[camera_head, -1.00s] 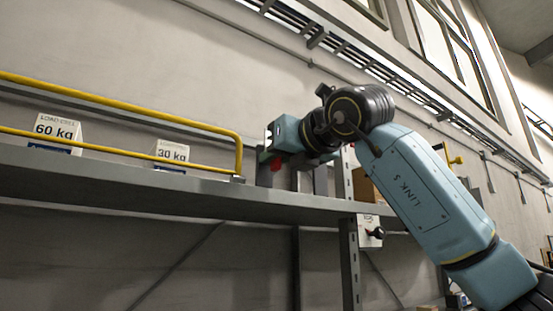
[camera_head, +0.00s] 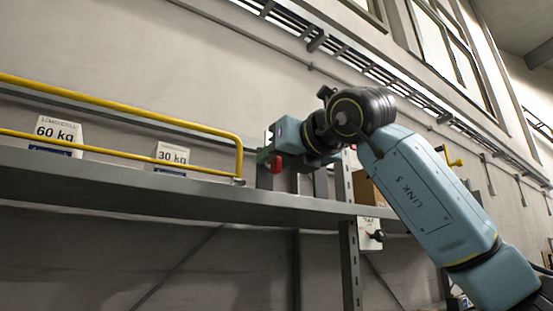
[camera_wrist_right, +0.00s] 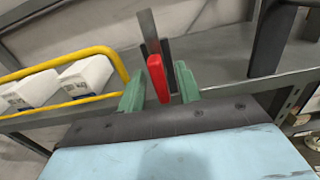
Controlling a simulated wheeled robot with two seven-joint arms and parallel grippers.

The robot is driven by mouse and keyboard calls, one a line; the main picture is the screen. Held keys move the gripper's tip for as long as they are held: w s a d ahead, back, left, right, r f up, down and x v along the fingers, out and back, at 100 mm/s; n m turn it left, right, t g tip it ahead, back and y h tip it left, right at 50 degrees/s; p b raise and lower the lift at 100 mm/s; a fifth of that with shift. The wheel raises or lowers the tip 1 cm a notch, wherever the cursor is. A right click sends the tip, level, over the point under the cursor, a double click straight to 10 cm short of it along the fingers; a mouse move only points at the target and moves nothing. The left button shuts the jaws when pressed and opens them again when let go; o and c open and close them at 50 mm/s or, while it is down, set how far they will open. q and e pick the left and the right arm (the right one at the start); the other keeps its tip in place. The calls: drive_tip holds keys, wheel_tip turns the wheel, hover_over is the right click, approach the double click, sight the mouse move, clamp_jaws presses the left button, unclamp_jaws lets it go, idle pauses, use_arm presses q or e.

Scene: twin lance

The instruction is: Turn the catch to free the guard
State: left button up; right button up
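The red catch handle (camera_wrist_right: 157,78) stands upright in the right wrist view, in front of a grey upright bar. It also shows as a red block (camera_head: 277,163) in the head view, just below my right gripper's end. The green fingers of my right gripper (camera_wrist_right: 160,90) stand on either side of the handle, apart, with narrow gaps seeming to show beside it. The yellow tubular guard (camera_head: 130,97) runs along the shelf and ends left of the catch; it also shows in the right wrist view (camera_wrist_right: 65,62). My left gripper is not in view.
A box with a black knob (camera_head: 376,235) hangs beside the post.

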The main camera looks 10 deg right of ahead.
drive_tip(key=b+v, duration=0.3)
drive_tip(key=v, duration=1)
drive_tip(key=shift+f, duration=0.1)
